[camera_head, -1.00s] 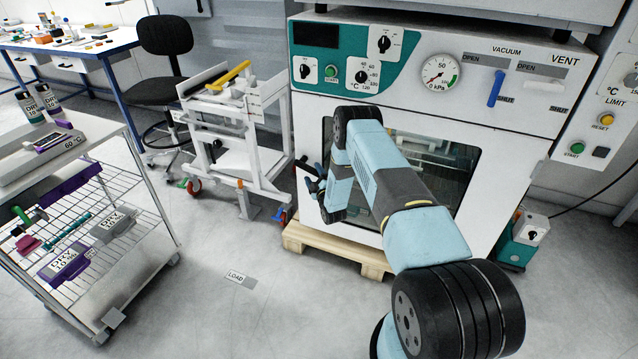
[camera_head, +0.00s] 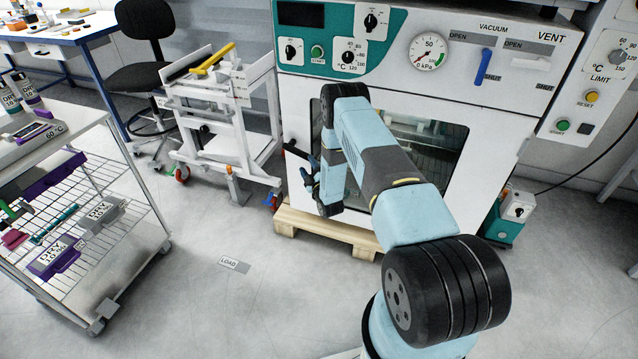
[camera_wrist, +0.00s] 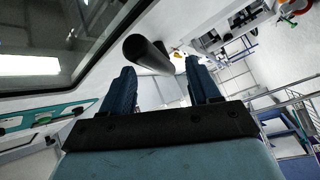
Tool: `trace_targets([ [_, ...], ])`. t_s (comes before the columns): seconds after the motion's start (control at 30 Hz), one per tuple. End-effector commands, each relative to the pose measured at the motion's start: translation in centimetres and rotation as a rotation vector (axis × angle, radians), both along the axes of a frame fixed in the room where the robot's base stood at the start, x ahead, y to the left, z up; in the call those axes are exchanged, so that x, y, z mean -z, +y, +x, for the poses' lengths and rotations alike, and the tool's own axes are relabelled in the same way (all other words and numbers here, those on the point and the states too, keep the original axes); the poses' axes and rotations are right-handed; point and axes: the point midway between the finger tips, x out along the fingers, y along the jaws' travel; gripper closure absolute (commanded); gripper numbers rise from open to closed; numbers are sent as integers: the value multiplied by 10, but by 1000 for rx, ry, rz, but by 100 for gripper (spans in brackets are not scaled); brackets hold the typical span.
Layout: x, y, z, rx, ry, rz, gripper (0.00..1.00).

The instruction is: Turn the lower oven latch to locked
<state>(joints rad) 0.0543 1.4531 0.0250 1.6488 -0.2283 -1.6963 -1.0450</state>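The oven (camera_head: 461,187) has a white door with a dark window, mostly behind my arm in the head view. A black latch handle (camera_head: 296,151) sticks out at the door's left edge. In the wrist view a black round-ended handle (camera_wrist: 148,50) shows just beyond my fingertips, over the gap between them. I cannot tell whether it is the lower latch or whether a finger touches it. My gripper (camera_wrist: 163,78) is open, its two blue fingers apart with nothing clasped. In the head view my gripper (camera_head: 309,178) is small and dark, beside the door's left edge.
A white trolley (camera_head: 238,130) with a yellow-handled item stands left of the oven. A wire-shelf cart (camera_head: 130,190) is at far left. The oven stands on a wooden pallet (camera_head: 325,231). A small teal pump unit (camera_head: 507,225) sits at right. The floor in front is clear.

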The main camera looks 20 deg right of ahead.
Motion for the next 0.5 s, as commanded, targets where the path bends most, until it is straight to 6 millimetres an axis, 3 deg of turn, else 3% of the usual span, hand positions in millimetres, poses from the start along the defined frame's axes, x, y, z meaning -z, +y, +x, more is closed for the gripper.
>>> trace_targets([
  [0.5, 0, -6, -28, 1, -1, -1, 44],
])
